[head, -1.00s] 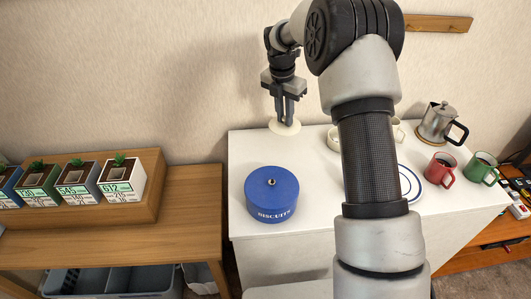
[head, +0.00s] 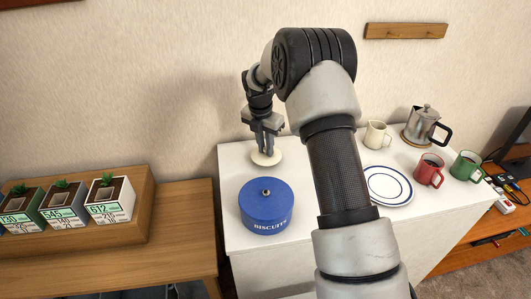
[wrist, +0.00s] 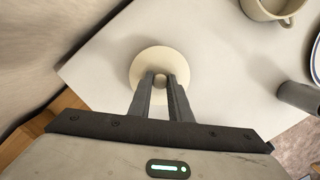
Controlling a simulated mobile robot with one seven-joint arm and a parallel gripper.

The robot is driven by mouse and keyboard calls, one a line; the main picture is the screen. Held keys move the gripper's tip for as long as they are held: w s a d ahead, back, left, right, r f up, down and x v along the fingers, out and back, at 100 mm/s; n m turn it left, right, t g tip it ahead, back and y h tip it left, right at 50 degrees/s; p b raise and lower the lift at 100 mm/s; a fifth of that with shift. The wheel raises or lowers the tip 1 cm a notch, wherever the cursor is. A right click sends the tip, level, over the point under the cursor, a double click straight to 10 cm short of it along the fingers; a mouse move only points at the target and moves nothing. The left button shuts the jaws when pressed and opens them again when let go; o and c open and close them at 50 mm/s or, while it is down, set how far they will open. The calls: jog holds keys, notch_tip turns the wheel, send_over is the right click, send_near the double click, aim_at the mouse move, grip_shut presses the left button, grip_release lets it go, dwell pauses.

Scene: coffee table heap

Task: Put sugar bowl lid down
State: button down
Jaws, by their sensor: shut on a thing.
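The sugar bowl lid (head: 268,159) is a cream disc with a small knob. In the wrist view the lid (wrist: 145,63) lies below my fingertips, with its knob between them. My gripper (head: 266,150) is shut on the lid's knob, and the fingers also show in the wrist view (wrist: 160,82). The lid is over the white table top (head: 232,165) near its back left corner. I cannot tell whether it touches the surface.
A blue biscuit tin (head: 267,212) stands just in front of the lid. A cream jug (head: 376,136), a rimmed plate (head: 388,187), a metal pot (head: 423,124), a red mug (head: 429,171) and a green mug (head: 467,166) stand to the right. The wall is close behind.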

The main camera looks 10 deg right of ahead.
jog(key=shift+f, duration=1.2)
